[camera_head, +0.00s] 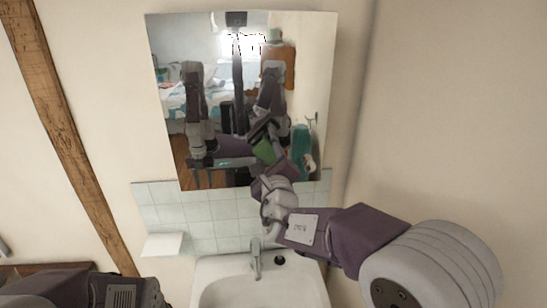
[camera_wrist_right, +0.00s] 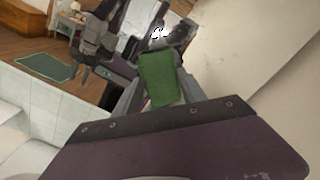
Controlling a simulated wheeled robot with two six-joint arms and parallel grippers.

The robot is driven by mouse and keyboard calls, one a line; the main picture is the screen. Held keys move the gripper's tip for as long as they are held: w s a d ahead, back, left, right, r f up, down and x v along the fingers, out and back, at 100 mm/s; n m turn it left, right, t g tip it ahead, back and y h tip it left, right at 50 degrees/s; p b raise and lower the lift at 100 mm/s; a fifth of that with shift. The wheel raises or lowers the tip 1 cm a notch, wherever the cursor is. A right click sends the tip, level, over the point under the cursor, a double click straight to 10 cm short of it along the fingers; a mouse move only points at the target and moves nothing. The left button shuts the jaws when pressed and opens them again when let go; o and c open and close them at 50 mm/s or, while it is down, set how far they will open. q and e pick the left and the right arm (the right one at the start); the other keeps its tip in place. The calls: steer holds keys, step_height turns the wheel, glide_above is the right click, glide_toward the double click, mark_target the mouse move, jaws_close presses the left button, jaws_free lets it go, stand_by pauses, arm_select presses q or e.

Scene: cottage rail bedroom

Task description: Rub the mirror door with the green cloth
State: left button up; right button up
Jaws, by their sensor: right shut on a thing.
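The mirror door (camera_head: 216,60) hangs on the wall above the basin and reflects the room and my body. My right gripper (camera_head: 270,182) is at its lower edge, right of the middle. In the right wrist view the gripper (camera_wrist_right: 160,96) is shut on the green cloth (camera_wrist_right: 158,78), which stands up between the fingers, with the mirror behind it. A green patch shows in the mirror area in the head view; I cannot tell whether it is the cloth or its reflection. I cannot tell whether the cloth touches the glass. My left gripper is out of view; only its arm shows at lower left.
A white basin (camera_head: 225,291) with a tap (camera_head: 255,262) is below the mirror. White tiles (camera_head: 215,212) and a small white ledge (camera_head: 163,244) are beside and behind it. A wooden beam (camera_head: 75,140) runs down the left wall. A side wall closes off the right.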

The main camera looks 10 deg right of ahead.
mark_target(257, 154)
steer(key=a, duration=0.2)
steer(key=shift+a, duration=0.35)
steer(key=shift+a+p, duration=0.3)
steer(key=shift+a, duration=0.7)
steer(key=shift+a+p, duration=0.35)
steer(key=shift+a, duration=1.1)
steer(key=shift+d+r, duration=0.1)
steer(key=shift+r, duration=0.35)
steer(key=shift+d+f+b, duration=0.15)
steer(key=shift+d+b, duration=0.7)
steer(key=shift+d, duration=0.65)
steer(key=shift+d+r+b, duration=0.2)
steer(key=shift+d+b, duration=0.1)
steer(key=shift+d, duration=0.2)
steer(key=shift+d+f+b, duration=0.15)
steer(key=shift+b, duration=0.2)
steer(key=d+b, duration=0.2)
steer(key=shift+d, duration=0.75)
steer(key=shift+d+b, duration=1.5)
steer(key=shift+b, duration=0.35)
